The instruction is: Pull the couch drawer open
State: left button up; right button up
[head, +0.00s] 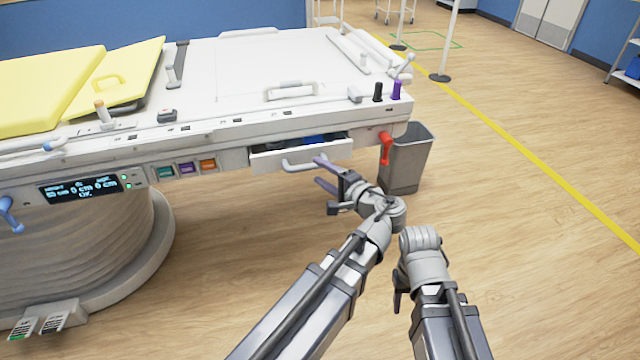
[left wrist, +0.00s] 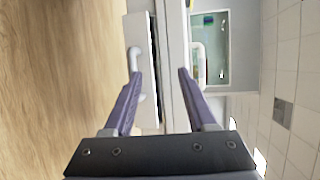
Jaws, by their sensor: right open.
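The couch drawer (head: 268,161) is in the side of the white couch, below its right end. It stands a little open, and dark and blue contents show over its front. Its pale bar handle (head: 294,167) is on the front; in the left wrist view the handle (left wrist: 134,58) is partly behind one finger. My left gripper (head: 322,173) is at the handle's right end with its purple fingers apart; the gap between them (left wrist: 159,75) shows in the left wrist view. I cannot tell whether they touch the handle. My right gripper (head: 398,290) is low, its fingertips hidden.
A grey bin (head: 408,165) stands on the floor beside the couch's right end. A red lever (head: 385,148) hangs just right of the drawer. A control display (head: 82,189) and coloured buttons are to its left. The floor in front is clear.

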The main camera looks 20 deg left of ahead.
pick_arm(q)
notch_tip(320, 180, down, 11)
jog(key=w+d+n+t+y+b, duration=0.1)
jog(key=w+n+t+y+b, duration=0.15)
jog(key=b, duration=1.35)
jog(key=x, duration=0.8)
jog(key=shift+r+m+y+p, duration=0.15)
jog(key=shift+m+y+p, duration=0.2)
jog(key=shift+m, duration=0.1)
jog(key=shift+d+g, duration=0.1)
jog(key=shift+g, duration=0.15)
grip_shut()
jog(key=c, duration=0.9)
grip_release()
jog(key=o, duration=0.9)
